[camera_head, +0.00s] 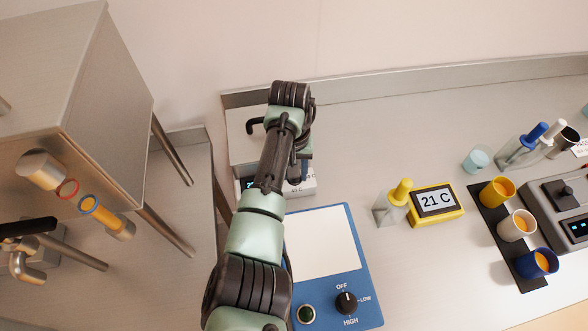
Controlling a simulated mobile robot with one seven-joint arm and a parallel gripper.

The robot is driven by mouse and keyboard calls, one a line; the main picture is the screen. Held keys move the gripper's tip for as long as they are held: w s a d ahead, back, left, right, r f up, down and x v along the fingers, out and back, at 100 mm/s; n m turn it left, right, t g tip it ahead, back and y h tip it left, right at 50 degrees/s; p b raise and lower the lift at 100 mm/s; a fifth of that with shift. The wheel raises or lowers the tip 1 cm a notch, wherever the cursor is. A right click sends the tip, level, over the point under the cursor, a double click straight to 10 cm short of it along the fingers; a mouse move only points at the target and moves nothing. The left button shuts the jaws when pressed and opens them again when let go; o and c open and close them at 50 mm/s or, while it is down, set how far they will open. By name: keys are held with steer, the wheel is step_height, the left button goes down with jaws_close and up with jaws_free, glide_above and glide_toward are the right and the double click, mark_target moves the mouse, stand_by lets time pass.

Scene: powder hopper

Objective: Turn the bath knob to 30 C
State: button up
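The bath looks to be the grey metal box (241,150) behind my arm, with a black bent handle or spout (255,125) on its left side. A dark display with cyan digits (247,184) shows at its front, mostly covered by my arm, so I cannot read it. The bath knob is not visible; my arm covers much of that front. My gripper (298,172) points down at the right part of the bath front. Its fingertips are hidden, so I cannot tell whether it is open or touches anything.
A blue hotplate (360,284) with a black OFF-LOW-HIGH knob (346,301) lies in front. A yellow-capped bottle (391,209) stands beside the thermometer. A dark rack (487,215) with coloured cups is at right. A steel hopper frame (110,75) stands at left.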

steer(key=shift+o, duration=1.2)
step_height(320, 180, up, 13)
steer(key=b, duration=0.1)
steer(key=shift+a, duration=0.2)
